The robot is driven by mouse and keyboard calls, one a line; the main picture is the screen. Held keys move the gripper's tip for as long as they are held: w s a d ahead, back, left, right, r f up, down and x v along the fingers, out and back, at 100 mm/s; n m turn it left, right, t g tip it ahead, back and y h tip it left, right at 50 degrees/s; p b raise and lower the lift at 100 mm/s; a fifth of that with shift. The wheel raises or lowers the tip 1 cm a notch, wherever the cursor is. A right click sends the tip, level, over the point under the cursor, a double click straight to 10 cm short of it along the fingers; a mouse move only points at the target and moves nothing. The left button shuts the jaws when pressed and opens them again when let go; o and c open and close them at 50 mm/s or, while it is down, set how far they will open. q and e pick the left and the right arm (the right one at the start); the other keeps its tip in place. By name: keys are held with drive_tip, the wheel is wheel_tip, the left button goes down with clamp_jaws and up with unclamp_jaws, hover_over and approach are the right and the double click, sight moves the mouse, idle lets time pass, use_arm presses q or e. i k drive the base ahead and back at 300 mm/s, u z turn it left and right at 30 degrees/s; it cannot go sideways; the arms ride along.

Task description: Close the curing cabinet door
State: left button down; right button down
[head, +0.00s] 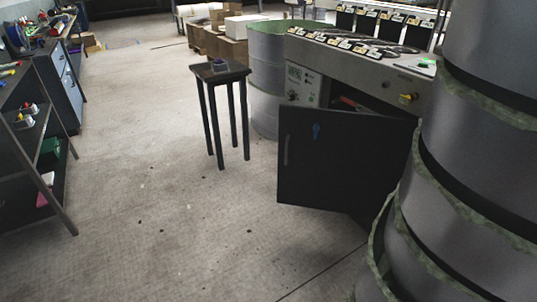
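The curing cabinet (350,80) stands right of centre, a grey bench-like unit with dials and a green display on its front. Its dark door (340,160) is swung open toward me, with a vertical handle (286,150) near its left edge and a small blue mark near the top. A dark opening with something red inside shows above the door. Neither of my grippers is in the head view, so their state cannot be seen.
Large stacked grey cylinders with greenish edges (470,190) fill the right side, close to the door. A small dark stool (220,72) stands left of the cabinet. A shelf rack (35,140) is at far left. The concrete floor (170,220) between is clear.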

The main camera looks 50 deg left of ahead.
sight(355, 160)
drive_tip(key=k, duration=1)
drive_tip(key=u, duration=0.8)
drive_tip(key=i, duration=0.6)
drive_tip(key=u, duration=0.7)
drive_tip(key=i, duration=1.35)
drive_tip(key=z, duration=0.7)
